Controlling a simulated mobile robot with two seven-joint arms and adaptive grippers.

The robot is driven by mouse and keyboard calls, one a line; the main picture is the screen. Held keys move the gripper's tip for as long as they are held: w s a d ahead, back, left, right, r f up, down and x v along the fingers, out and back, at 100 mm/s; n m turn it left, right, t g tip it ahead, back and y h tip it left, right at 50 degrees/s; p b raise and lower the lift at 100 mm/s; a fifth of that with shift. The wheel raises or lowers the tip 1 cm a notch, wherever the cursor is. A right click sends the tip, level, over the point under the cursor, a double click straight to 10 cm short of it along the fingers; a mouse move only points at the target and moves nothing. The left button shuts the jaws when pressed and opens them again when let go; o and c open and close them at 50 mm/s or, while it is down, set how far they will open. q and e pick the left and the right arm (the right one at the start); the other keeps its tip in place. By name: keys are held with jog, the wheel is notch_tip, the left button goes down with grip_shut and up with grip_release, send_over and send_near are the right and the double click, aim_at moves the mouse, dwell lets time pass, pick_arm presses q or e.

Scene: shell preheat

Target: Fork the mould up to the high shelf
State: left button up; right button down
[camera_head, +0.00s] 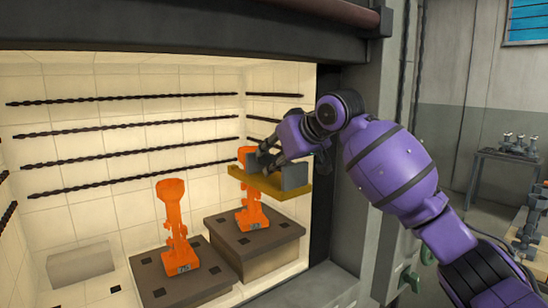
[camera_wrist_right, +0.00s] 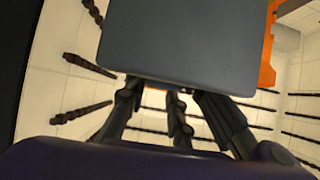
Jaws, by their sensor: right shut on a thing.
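My right gripper (camera_head: 268,158) is shut on a fork tool inside the lit furnace. The tool shows an ochre bar (camera_head: 262,184) and grey plates (camera_head: 294,176); a grey plate (camera_wrist_right: 190,45) fills the upper middle of the right wrist view. One glowing orange mould (camera_head: 175,225) stands upright on the lower, left block (camera_head: 208,264). Another orange mould (camera_head: 244,218) is upright behind the bar, at the taller, right block (camera_head: 284,228). The bar hides its middle; I cannot tell whether they touch. Part of an orange thing (camera_wrist_right: 268,45) shows beside the plate. My left gripper is not in view.
Dark twisted rods (camera_head: 130,130) run along the pale furnace walls. A pale block (camera_head: 80,263) lies at the left of the floor. The furnace's right jamb (camera_head: 345,190) stands near my arm. A side table (camera_head: 505,155) is outside at right.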

aim_at(296, 175)
jog(key=shift+s, duration=0.1)
jog(key=shift+s+f, duration=0.1)
jog(key=shift+f, duration=0.3)
jog(key=shift+s+d, duration=0.1)
dwell(0.3)
jog(key=shift+s+d+f, duration=0.1)
jog(key=shift+s+d, duration=0.65)
jog(key=shift+s, duration=0.25)
jog(key=shift+s+d, duration=0.7)
jog(key=shift+s, duration=0.3)
jog(key=shift+s, duration=0.1)
jog(key=shift+s+d, duration=0.75)
jog(key=shift+s, duration=0.2)
jog(key=shift+s+d, duration=0.7)
jog(key=shift+s, duration=0.25)
jog(key=shift+s+d, duration=0.75)
jog(key=shift+s, duration=0.3)
jog(key=shift+s+d, duration=0.75)
jog(key=shift+s, duration=0.25)
